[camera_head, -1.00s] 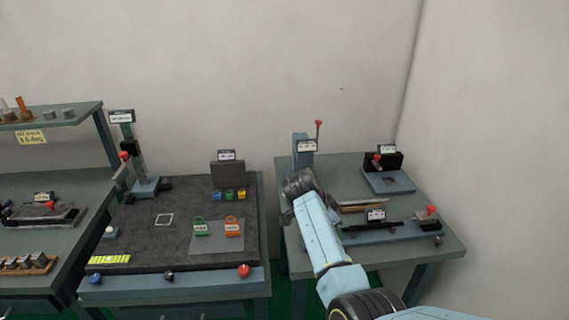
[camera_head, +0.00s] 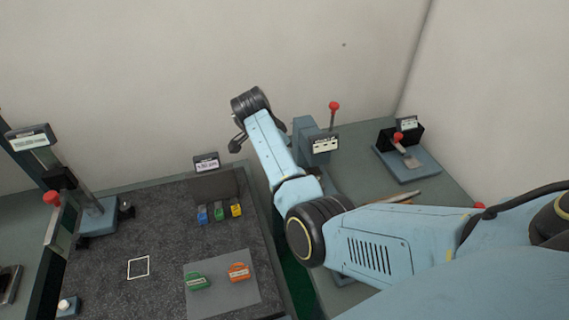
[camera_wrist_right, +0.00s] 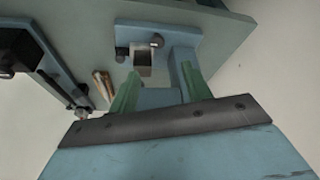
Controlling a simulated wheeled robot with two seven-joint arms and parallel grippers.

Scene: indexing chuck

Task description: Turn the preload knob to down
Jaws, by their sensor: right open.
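I cannot make out which part is the preload knob; no readable label marks it. In the right wrist view a blue fixture (camera_wrist_right: 185,50) with a square block (camera_wrist_right: 143,62) lies beyond my fingers, with a black knob (camera_wrist_right: 122,50) and a smaller dark knob (camera_wrist_right: 157,40) on it. My right gripper (camera_wrist_right: 160,72) is open, its green fingers spread and nothing seen between them. In the head view my right arm reaches left, with the wrist end beside a blue post (camera_head: 308,140) with a red-tipped lever (camera_head: 334,107). My left gripper is out of view.
A dark-topped bench (camera_head: 110,270) at left carries a blue column stand (camera_head: 95,215), colored blocks (camera_head: 219,213), and green (camera_head: 197,282) and orange (camera_head: 239,271) tags. A black-and-blue fixture (camera_head: 408,165) stands at the back right. Brown rods (camera_wrist_right: 102,85) lie beside the blue fixture.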

